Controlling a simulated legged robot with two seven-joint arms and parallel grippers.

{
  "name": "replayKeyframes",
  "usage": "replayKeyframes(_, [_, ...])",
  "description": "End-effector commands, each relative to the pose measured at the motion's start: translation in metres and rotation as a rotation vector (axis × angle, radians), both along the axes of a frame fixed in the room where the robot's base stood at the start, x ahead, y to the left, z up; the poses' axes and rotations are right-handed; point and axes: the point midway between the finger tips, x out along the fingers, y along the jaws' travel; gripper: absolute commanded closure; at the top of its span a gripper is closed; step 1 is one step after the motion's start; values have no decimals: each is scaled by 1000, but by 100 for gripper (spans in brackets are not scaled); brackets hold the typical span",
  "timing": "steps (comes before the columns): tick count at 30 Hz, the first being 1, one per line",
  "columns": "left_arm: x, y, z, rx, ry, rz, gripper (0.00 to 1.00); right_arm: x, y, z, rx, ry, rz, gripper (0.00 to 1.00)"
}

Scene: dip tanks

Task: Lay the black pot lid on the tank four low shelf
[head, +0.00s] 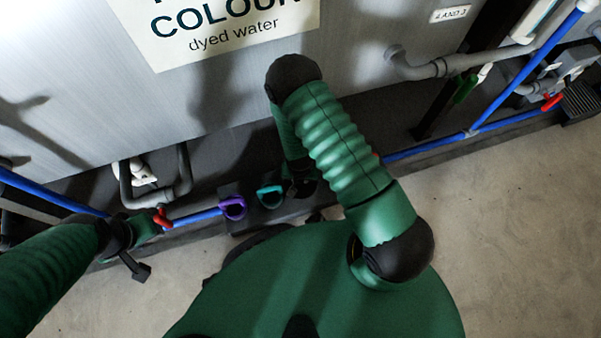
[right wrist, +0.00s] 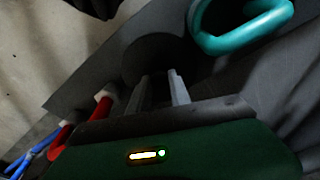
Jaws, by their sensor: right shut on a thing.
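My right gripper (right wrist: 160,85) shows in the right wrist view with its two grey fingers close around part of a dark round thing, which looks like the black pot lid (right wrist: 152,58). It is dark against the dark grey low shelf (right wrist: 85,85), so I cannot tell whether it touches the shelf. In the head view my right gripper (head: 302,188) is low beside the tank front, mostly in shadow, and the lid cannot be made out. My left gripper (head: 138,268) is at the lower left, apart from the shelf; its jaws are too small to judge.
A teal handle (head: 269,196) and a purple handle (head: 233,207) are at the shelf, close left of my right gripper. The teal one also shows in the right wrist view (right wrist: 204,38). Blue pipes (head: 440,146) with red valve handles run along the tank's (head: 370,30) foot. Floor at right is clear.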

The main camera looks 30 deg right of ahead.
Motion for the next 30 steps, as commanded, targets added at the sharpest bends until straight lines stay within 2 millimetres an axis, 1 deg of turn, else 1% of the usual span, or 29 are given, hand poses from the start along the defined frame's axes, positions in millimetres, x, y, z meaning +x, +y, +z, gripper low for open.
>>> replayKeyframes(6, [0, 0, -28, 0, -1, 0, 64, 0, 0, -43, 1, 1, 0, 100])
replayKeyframes(8, [0, 0, -29, 0, 0, 0, 64, 0, 0, -46, 1, 1, 0, 100])
replayKeyframes(12, [0, 0, -25, 0, -1, 0, 64, 0, 0, -43, 0, 0, 1, 100])
replayKeyframes(17, [0, 0, -27, 0, -1, 0, 64, 0, 0, -46, 0, 1, 1, 100])
replayKeyframes(18, [0, 0, -27, 0, -1, 0, 64, 0, 0, -45, 0, 1, 1, 72])
replayKeyframes(22, [0, 0, -26, 0, -1, 0, 64, 0, 0, -45, 0, 0, 1, 55])
replayKeyframes(30, [0, 0, -26, 0, -1, 0, 64, 0, 0, -45, 0, 0, 1, 54])
